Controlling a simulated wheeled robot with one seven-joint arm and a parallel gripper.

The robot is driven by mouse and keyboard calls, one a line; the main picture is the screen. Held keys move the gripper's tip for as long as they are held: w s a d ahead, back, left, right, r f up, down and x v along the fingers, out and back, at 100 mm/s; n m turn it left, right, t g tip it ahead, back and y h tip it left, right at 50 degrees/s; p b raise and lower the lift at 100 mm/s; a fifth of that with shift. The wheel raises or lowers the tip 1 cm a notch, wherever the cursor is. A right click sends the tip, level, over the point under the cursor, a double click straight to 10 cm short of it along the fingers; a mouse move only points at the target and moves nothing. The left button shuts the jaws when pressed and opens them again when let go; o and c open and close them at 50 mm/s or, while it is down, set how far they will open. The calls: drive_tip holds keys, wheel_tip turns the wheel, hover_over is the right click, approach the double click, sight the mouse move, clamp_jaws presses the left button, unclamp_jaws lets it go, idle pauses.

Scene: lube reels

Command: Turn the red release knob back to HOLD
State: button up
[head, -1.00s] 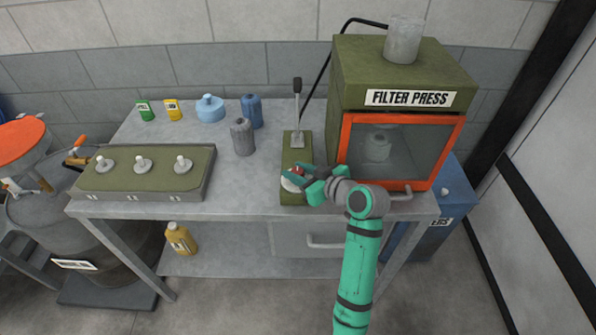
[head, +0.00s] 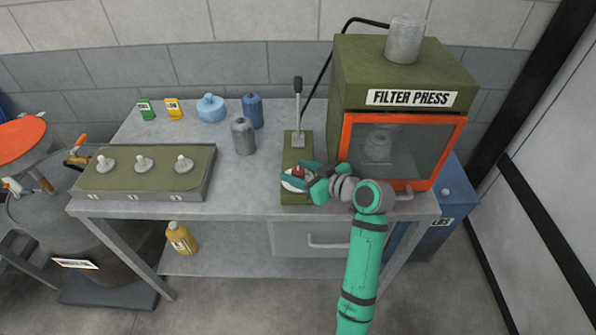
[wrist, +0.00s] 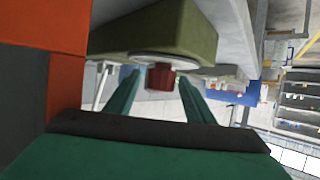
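The red knob (head: 298,171) sits on a pale round plate (head: 292,184) at the front end of a green lever box (head: 297,150). The wrist view shows the red knob (wrist: 161,78) ahead of me, between my two teal fingers. My gripper (head: 297,174) is open, with a finger on either side of the knob. In the wrist view, gaps show between my gripper (wrist: 159,85) fingers and the knob. No HOLD marking is readable, so I cannot tell the knob's setting.
The filter press (head: 405,75) with its orange-framed door (head: 347,150) stands close to the right of my gripper. A lever (head: 297,100) rises from the box's back. A green panel with several pale knobs (head: 143,164) lies at left.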

drive_tip(key=v, duration=1.1)
drive_tip(key=shift+f, duration=0.15)
